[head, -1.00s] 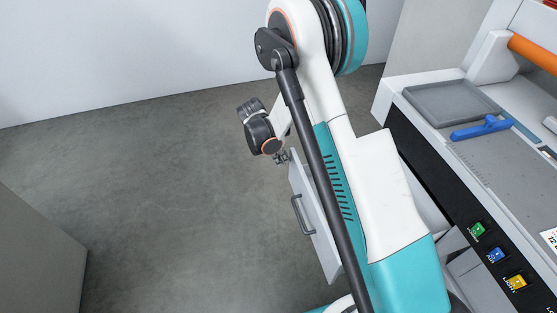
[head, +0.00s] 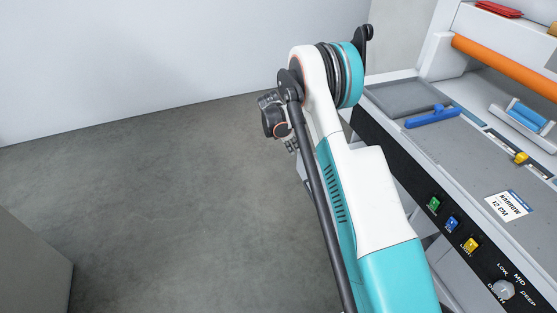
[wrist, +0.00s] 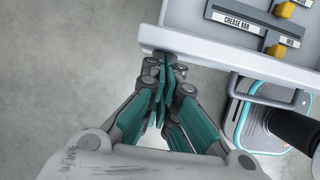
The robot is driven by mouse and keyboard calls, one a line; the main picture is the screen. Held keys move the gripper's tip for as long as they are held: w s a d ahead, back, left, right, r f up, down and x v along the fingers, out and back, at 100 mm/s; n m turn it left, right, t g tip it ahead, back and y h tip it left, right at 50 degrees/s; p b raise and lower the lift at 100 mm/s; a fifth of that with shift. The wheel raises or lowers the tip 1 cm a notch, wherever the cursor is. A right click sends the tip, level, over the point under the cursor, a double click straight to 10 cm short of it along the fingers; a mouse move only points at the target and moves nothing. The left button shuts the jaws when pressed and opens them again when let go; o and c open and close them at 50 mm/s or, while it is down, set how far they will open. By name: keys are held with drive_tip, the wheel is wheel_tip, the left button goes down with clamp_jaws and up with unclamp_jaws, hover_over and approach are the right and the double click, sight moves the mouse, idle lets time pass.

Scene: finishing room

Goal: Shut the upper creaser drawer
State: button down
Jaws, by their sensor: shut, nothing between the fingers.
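A light grey drawer (wrist: 225,55) of the creaser stands open in the wrist view. A "CREASE BAR" label and yellow-ended pieces show inside it, and a dark bar handle (wrist: 272,98) is on its outer front. My gripper (wrist: 160,62) is shut and empty, its tips at the left end of the drawer front; I cannot tell whether they touch. In the head view my gripper (head: 291,146) is left of my arm, which hides nearly all of the drawer. The creaser (head: 470,150) is at the right. How far out the drawer is cannot be seen.
The creaser's front panel carries green, blue and yellow buttons (head: 452,223). A blue-handled tool (head: 432,116) and an orange roller (head: 500,60) are on top. Bare floor (head: 170,200) lies left of my arm, with a grey block (head: 30,255) at lower left.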

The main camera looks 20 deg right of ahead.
drive_tip(key=d, duration=2)
